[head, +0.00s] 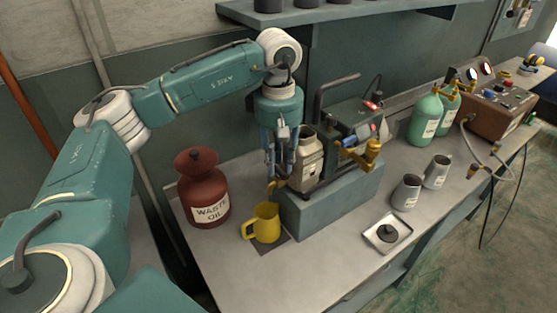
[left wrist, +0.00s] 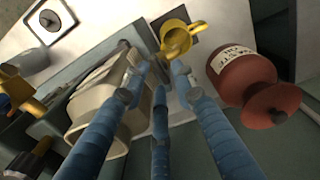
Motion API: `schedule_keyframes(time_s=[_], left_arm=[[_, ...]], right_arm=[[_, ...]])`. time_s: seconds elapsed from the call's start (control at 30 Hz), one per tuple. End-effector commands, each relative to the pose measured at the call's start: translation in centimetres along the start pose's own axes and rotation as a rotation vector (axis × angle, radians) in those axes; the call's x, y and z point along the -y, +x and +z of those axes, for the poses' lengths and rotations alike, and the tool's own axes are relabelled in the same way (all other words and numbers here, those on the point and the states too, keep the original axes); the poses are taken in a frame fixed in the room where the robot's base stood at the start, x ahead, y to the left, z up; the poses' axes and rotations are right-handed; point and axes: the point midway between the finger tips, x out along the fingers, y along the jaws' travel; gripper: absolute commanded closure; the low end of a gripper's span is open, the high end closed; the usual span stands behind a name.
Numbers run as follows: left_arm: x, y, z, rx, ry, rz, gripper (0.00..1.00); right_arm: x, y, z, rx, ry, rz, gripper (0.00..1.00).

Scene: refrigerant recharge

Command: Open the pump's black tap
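The pump (head: 348,125) is a dark grey-green machine with a beige tank (head: 307,158) on its left end, standing on a grey block (head: 330,207). My left gripper (head: 280,166) hangs fingers down beside the tank's left end. In the left wrist view its three blue fingers (left wrist: 158,80) are spread apart with nothing seen between them, and the beige tank (left wrist: 92,95) lies to their left. A small brass spout (head: 272,186) shows beneath the fingers. I cannot clearly make out the black tap; the fingers may cover it. My right gripper is not in view.
A yellow jug (head: 266,222) stands on a dark mat below the spout. A red waste oil can (head: 203,187) stands left of it. Grey mugs (head: 407,191), a white tray (head: 371,241) and green bottles (head: 424,120) stand to the right. A shelf (head: 350,12) hangs above.

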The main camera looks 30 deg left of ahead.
Motion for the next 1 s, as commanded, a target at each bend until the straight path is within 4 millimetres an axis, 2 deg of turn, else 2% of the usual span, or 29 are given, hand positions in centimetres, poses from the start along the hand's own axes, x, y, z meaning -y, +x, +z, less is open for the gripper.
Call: schedule_keyframes(time_s=[0.03,0.13,0.5,0.8,0.83,1.0], left_arm=[[0.5,1.6,0.3,0.007,0.005,-0.025,0.75],[0.6,1.9,0.5,0.010,0.007,-0.031,0.75],[0.3,1.5,-0.3,0.005,0.001,-0.026,0.75],[0.3,1.3,-0.6,0.001,-0.001,-0.024,0.75],[0.3,1.3,-0.6,0.001,-0.001,-0.024,0.81],[0.3,1.2,-0.7,-0.001,-0.003,-0.024,0.86]], right_arm=[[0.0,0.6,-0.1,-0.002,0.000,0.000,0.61],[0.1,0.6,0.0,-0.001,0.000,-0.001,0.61],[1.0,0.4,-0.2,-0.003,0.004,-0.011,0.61],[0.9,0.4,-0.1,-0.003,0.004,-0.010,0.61],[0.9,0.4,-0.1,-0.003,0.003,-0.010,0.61],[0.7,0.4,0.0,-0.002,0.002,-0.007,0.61]])
